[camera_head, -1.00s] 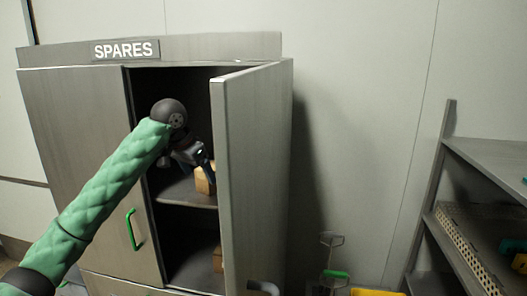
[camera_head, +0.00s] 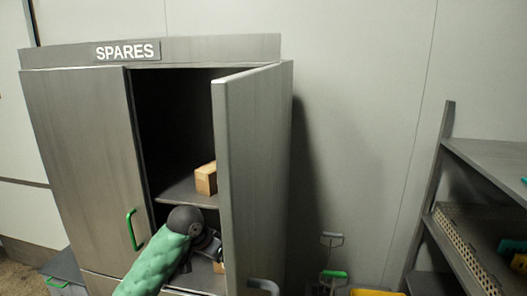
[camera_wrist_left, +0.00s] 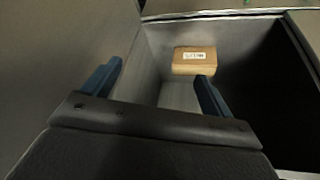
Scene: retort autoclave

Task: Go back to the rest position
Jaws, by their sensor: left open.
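My left gripper (camera_wrist_left: 158,92) is open, with its two blue fingers apart and nothing between them in the left wrist view. In the head view my left arm comes in low, its wrist in front of the cabinet's lower opening; the fingers are hidden there. A cardboard box (camera_head: 206,178) sits on the cabinet's middle shelf (camera_head: 183,194), above the wrist. A box with a white label also shows beyond the fingers in the left wrist view (camera_wrist_left: 193,67). My right gripper is in neither view.
The SPARES cabinet (camera_head: 85,150) has its right door (camera_head: 255,170) swung open, close to my wrist's right side. Its left door with a green handle (camera_head: 134,229) is shut. Shelving (camera_head: 490,160) stands at the right. A yellow container (camera_head: 375,292) is at the bottom right.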

